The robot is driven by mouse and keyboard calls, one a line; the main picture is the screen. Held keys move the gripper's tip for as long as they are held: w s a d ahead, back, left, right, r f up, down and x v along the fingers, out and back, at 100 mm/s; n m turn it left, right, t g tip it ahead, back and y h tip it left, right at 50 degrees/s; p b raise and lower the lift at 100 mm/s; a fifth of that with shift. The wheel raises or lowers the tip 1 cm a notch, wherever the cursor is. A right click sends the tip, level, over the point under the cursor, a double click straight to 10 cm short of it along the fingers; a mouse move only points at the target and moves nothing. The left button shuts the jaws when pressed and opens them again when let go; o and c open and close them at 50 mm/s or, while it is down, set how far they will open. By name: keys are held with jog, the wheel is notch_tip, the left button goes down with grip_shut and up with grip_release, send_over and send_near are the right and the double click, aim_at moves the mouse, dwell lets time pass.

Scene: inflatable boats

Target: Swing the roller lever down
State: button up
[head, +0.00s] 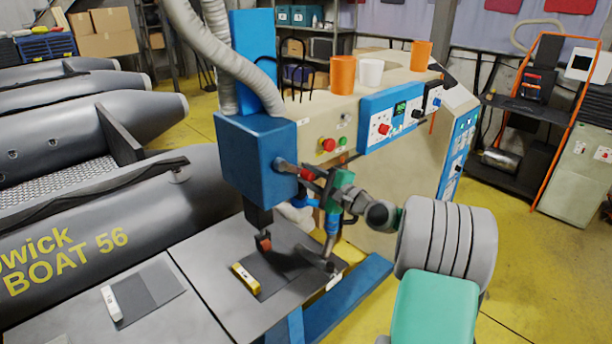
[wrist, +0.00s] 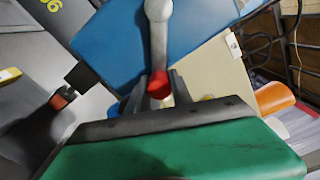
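The roller lever (wrist: 158,40) is a grey bar with a rounded joint and a red end, seen in front of the blue machine head. In the head view its red grip (head: 306,174) sticks out from the right side of the blue head (head: 252,160). My gripper (head: 320,178), with a green body, is at the lever's red end. In the wrist view the grey fingertips (wrist: 162,96) are close around the red end; whether they grip it is unclear. The small red roller (head: 264,241) hangs on a black holder above the grey table.
The grey worktable (head: 215,290) carries a yellow-ended strip (head: 246,278) below the roller. A beige cabinet with a control panel (head: 392,118) and cups stands behind my arm. Grey inflatable boats (head: 110,215) fill the left. Yellow floor is open at right.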

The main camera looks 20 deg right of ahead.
jog(key=o, duration=0.5)
jog(key=shift+f, duration=0.1)
jog(key=shift+c, duration=0.2)
jog(key=shift+s, duration=0.1)
jog(key=b+v, duration=0.2)
jog(key=v, duration=0.4)
jog(key=shift+s+d+f+b, duration=0.1)
jog(key=shift+s+d+b, duration=0.15)
jog(key=shift+s+b, duration=0.1)
jog(key=shift+s+d, duration=0.1)
jog(key=shift+s, duration=0.35)
